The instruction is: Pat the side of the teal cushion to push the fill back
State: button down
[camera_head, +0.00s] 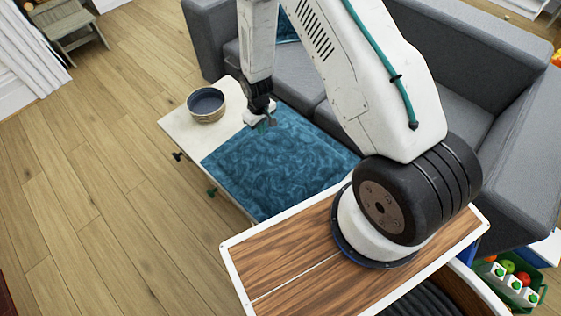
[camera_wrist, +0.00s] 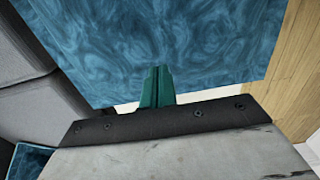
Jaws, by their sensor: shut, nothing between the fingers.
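The teal cushion (camera_head: 280,165) lies flat on a low cream table (camera_head: 177,128) and covers much of its top. My gripper (camera_head: 268,123) points down at the cushion's far edge, near its far left corner. In the wrist view the green fingers (camera_wrist: 156,88) are shut together with nothing between them. They overlap the edge of the swirled teal surface of the cushion (camera_wrist: 190,40). I cannot tell whether the fingertips touch it. My arm hides part of the right end of the cushion in the head view.
A round bowl (camera_head: 206,104) stands on the table left of the gripper. A grey sofa (camera_head: 205,45) runs behind the table, with another teal cushion (camera_head: 288,27) on it. A green crate (camera_head: 515,283) sits at lower right. The wooden floor (camera_head: 100,170) at left is clear.

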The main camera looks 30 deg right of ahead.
notch_tip(320, 180, up, 6)
jog(key=shift+f, duration=0.2)
dwell(0.7)
jog(key=s+d+r+m, duration=0.1)
jog(key=s+r, duration=0.9)
jog(key=r, duration=0.4)
jog(key=s+d+r+m+t, duration=0.1)
jog(key=s+r, duration=0.9)
jog(key=r, duration=0.4)
jog(key=s+d+r+m, duration=0.1)
jog(key=s+r, duration=0.9)
jog(key=r, duration=0.5)
jog(key=shift+m, duration=0.3)
